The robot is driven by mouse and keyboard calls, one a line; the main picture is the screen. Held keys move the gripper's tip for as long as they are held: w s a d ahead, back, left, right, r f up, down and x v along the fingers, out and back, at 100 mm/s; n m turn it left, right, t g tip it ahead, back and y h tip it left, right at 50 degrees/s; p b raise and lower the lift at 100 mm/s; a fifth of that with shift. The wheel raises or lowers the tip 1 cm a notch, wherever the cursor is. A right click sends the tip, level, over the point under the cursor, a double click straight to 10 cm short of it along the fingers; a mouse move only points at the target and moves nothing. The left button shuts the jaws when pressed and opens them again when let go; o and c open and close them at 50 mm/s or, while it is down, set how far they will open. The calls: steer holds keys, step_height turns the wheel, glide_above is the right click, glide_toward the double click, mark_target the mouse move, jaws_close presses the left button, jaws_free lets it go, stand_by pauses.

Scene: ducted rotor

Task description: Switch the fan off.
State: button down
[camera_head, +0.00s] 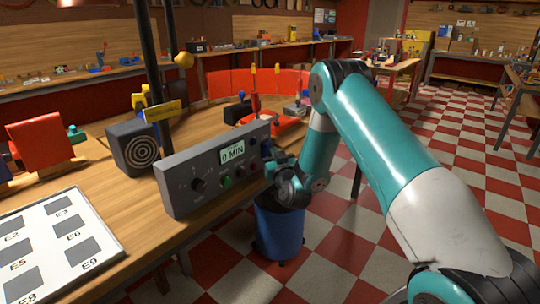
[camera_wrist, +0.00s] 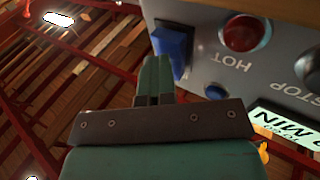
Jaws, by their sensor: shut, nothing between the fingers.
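A grey control panel (camera_head: 215,168) stands on the wooden bench, with a display reading "0 MIN", a black knob (camera_head: 198,185), and green and red buttons. In the wrist view, the panel (camera_wrist: 205,75) appears upside down, with a blue rocker switch (camera_wrist: 172,48) near its edge and a red button or lamp (camera_wrist: 245,32) marked HOT. My gripper (camera_wrist: 157,62) is shut and empty, its fingertips right beside the blue switch; I cannot tell whether they touch.
A white board with labelled grey squares (camera_head: 105,222) lies on the bench at the left. A blue bin (camera_head: 279,232) stands on the checkered floor below my wrist. A dark post (camera_head: 150,60) rises behind the panel.

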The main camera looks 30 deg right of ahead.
steer(key=shift+w+a+p, duration=0.25)
steer(key=shift+p, duration=0.15)
stand_by(0.8)
steer(key=shift+s+d+b, duration=0.1)
steer(key=shift+s+b, duration=0.05)
steer(key=shift+b, duration=0.95)
steer(key=shift+s+d+r+b, duration=0.25)
steer(key=shift+s+d+b, duration=0.1)
steer(key=shift+s+b, duration=0.25)
steer(key=shift+s+b, duration=0.1)
steer(key=shift+b, duration=0.25)
steer(key=s+b, duration=0.1)
steer(key=b, duration=0.2)
steer(key=s+d+r+b, duration=0.1)
steer(key=b, duration=0.2)
steer(key=s+r+b, duration=0.1)
steer(key=s+b, duration=0.1)
steer(key=shift+d+b, duration=0.2)
steer(key=shift+b, duration=0.2)
